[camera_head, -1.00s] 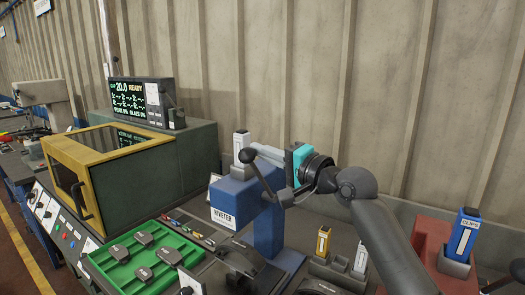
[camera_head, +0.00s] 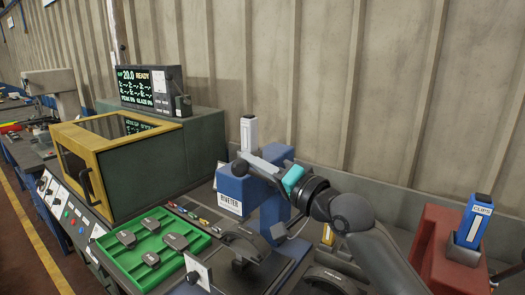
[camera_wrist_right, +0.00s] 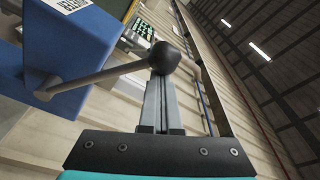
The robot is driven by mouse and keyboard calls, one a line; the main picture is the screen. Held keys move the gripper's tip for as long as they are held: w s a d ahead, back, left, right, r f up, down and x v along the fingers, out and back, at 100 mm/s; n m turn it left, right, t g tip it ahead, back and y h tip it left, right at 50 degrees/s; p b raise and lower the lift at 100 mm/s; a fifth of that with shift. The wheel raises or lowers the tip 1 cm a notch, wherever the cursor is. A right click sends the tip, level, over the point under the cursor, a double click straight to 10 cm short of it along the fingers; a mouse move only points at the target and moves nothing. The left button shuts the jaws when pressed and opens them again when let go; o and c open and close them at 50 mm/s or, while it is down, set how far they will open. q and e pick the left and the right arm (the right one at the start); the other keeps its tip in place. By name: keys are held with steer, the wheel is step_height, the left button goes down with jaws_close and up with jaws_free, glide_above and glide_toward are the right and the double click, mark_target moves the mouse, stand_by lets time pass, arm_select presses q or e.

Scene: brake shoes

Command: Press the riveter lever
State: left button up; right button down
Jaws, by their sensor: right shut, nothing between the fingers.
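The blue riveter (camera_head: 278,215) stands on the bench, with a white label on its front. Its lever has a dark ball knob (camera_head: 240,168) on a thin rod and slopes low toward the left. My right gripper (camera_head: 252,158) is shut and empty, with its fingertips over the knob end of the lever. In the right wrist view, the closed fingers (camera_wrist_right: 163,85) reach up to the ball knob (camera_wrist_right: 165,57), and the rod (camera_wrist_right: 95,80) runs left to the blue body. The fingers look in contact with the knob, not around it. My left gripper is out of view.
A green tray (camera_head: 206,240) with several brake shoes lies front left. A yellow-fronted oven-like machine (camera_head: 120,165) stands at the left. A red stand (camera_head: 428,240) with a blue clips box (camera_head: 473,222) is at the right. The wall is close behind.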

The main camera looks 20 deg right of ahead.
steer(key=s+a+f+n+y+b, duration=0.1)
steer(key=f+n+b, duration=0.3)
steer(key=f, duration=0.3)
steer(key=s+a+f+n+y+b, duration=0.1)
steer(key=a+f+n+b, duration=0.1)
steer(key=f+n+b, duration=0.2)
step_height(320, 180, down, 3)
steer(key=n, duration=0.2)
steer(key=shift+s+a+n+g+y, duration=0.3)
steer(key=shift+s+n+g+y, duration=0.1)
steer(key=shift+f, duration=0.1)
step_height(320, 180, up, 4)
steer(key=r+p, duration=0.1)
steer(key=p, duration=0.3)
steer(key=v, duration=0.9)
steer(key=shift+d, duration=0.5)
steer(key=shift+w+f, duration=0.1)
